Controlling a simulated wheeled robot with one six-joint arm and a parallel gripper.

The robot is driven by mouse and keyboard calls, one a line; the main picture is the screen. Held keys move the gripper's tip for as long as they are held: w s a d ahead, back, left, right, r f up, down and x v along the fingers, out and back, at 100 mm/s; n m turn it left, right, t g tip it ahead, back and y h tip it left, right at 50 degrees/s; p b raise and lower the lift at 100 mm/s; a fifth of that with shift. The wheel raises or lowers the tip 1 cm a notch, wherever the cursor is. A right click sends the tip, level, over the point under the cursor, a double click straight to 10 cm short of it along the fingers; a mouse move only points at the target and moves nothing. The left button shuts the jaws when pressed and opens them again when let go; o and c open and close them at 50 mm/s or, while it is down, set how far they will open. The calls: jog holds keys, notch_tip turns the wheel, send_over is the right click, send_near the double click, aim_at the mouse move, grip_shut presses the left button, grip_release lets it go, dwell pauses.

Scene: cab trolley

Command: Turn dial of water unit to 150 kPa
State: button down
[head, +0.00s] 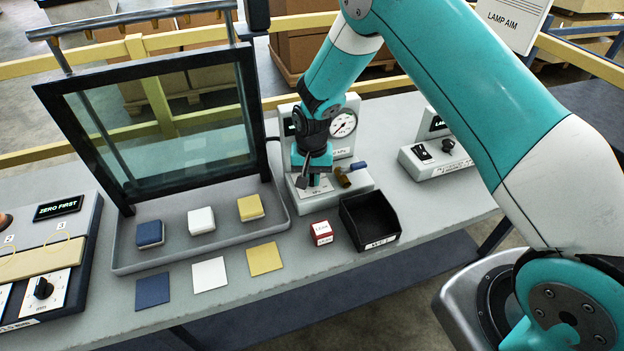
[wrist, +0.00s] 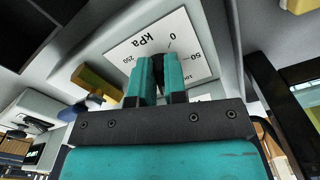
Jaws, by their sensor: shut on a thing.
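The water unit (head: 362,183) is a pale box on the bench with a round white gauge (head: 343,122) on its upright back; the needle reading is too small to tell. My gripper (head: 314,181) points down onto the unit's top and covers the dial in the head view. In the wrist view my gripper (wrist: 159,78) is shut on the dark dial knob (wrist: 158,66), one teal finger on each side. The white scale plate (wrist: 120,45) shows kPa, 0, 50 and partly hidden numbers. The knob's pointer is hidden by the fingers.
A brass valve with a blue handle (head: 345,178) sits close right of my gripper. A black bin (head: 370,222) and a red-and-white block (head: 321,233) stand in front. A framed glass screen (head: 160,130) rises at left. A switch box (head: 436,158) stands at right.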

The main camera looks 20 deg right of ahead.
jog(key=shift+m, duration=0.6)
jog(key=c, duration=1.2)
grip_release()
jog(key=shift+o, duration=0.2)
notch_tip(320, 180, up, 18)
jog(key=b, duration=0.3)
jog(key=shift+f, duration=0.25)
